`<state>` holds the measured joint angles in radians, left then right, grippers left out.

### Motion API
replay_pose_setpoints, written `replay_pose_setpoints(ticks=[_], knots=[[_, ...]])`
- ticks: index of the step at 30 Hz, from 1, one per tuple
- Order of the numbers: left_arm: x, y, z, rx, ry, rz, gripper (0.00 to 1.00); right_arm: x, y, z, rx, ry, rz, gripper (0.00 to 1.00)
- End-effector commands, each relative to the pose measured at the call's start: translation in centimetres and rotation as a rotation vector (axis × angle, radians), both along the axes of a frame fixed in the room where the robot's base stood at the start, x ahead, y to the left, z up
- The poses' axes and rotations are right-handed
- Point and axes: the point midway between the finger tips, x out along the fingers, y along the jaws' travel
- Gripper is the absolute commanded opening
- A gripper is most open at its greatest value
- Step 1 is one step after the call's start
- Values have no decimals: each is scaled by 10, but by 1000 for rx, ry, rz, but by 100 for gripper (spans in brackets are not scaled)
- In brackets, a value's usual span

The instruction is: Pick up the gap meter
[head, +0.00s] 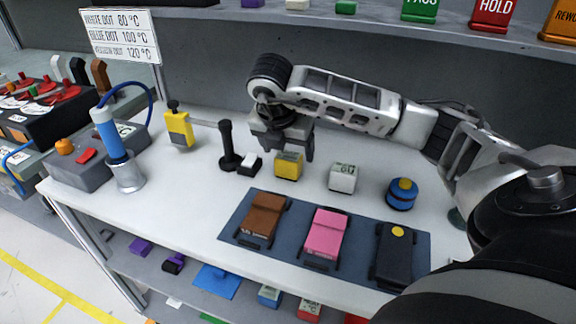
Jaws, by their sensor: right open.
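No label that I can read names the gap meter. A small yellow box (289,165) with a display-like face stands on the white bench (185,205). A white box (342,178) with dark digits on top stands to its right. My right gripper (284,149) points down at the yellow box, with its fingers apart. It partly covers the back of the yellow box. I cannot tell whether the fingers touch it; nothing is clearly held. My left gripper is not in view.
A black post (228,146), a small black-and-white block (250,164) and a yellow tool (179,128) stand to the left. A blue knob (402,194) stands right. A dark mat (285,237) with brown, pink and black modules lies in front. A shelf (380,14) runs above.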

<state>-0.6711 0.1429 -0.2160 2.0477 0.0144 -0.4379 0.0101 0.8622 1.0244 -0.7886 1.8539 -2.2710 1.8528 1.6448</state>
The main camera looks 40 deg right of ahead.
Motion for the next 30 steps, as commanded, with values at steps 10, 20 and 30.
replay_pose_setpoints(ticks=[10, 20, 30], knots=[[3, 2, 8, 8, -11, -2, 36, 7, -11, -28, 0, 5, -1, 76], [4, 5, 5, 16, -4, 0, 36, 14, -22, -60, -1, -1, 1, 76], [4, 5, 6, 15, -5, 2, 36, 14, -22, -60, 0, 0, 1, 29]])
